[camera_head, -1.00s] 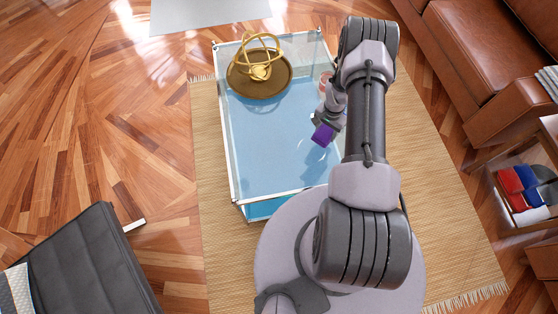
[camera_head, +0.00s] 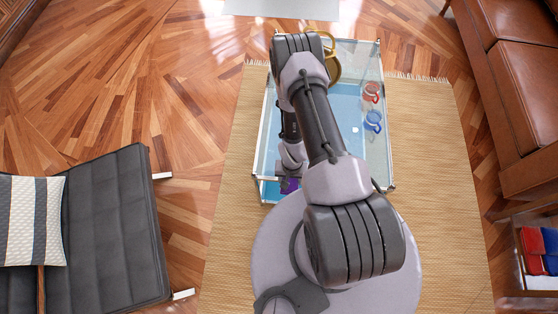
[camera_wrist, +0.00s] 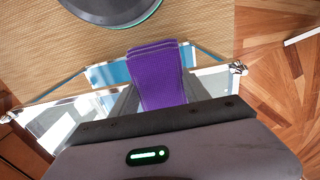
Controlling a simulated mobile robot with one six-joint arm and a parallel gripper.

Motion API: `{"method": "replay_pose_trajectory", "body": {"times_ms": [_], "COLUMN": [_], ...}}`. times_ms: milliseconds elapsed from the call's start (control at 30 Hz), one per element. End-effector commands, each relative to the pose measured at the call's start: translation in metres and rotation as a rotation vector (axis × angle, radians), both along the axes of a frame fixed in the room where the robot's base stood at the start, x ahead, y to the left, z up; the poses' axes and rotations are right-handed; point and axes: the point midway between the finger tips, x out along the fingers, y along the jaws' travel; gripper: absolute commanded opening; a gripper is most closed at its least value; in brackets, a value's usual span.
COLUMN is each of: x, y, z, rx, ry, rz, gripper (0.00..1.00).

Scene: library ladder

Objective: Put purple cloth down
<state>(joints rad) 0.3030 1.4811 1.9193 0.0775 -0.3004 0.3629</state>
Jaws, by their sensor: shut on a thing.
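The purple cloth (camera_wrist: 160,75) is a folded, flat piece in the middle of the wrist view. My gripper (camera_wrist: 150,95) is shut on it, and the cloth sticks out past the jaws. In the head view only a small purple bit of the cloth (camera_head: 289,186) shows, below my wrist and over the near-left edge of the glass table (camera_head: 259,150). My arm hides most of the gripper there. I cannot tell whether the cloth touches the table.
On the table a red cup (camera_head: 372,91) and a blue cup (camera_head: 373,121) stand at the right, and a gold ornament (camera_head: 332,62) stands at the back. A grey chair (camera_head: 110,230) is at left, a brown sofa (camera_head: 510,90) at right. A shelf (camera_head: 540,284) holds folded cloths (camera_head: 534,245).

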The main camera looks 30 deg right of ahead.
Motion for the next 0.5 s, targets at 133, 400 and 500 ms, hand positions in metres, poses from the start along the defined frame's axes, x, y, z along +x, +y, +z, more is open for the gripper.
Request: {"method": "replay_pose_trajectory", "body": {"times_ms": [133, 400, 500], "x": [0.053, 0.106, 0.114], "y": [-0.016, -0.031, -0.034], "z": [-0.012, -0.013, -0.02], "rx": [-0.001, -0.001, 0.001], "ry": [-0.005, -0.001, 0.002], "rz": [-0.001, -0.001, -0.002], "gripper": [0.03, 0.03, 0.03]}}
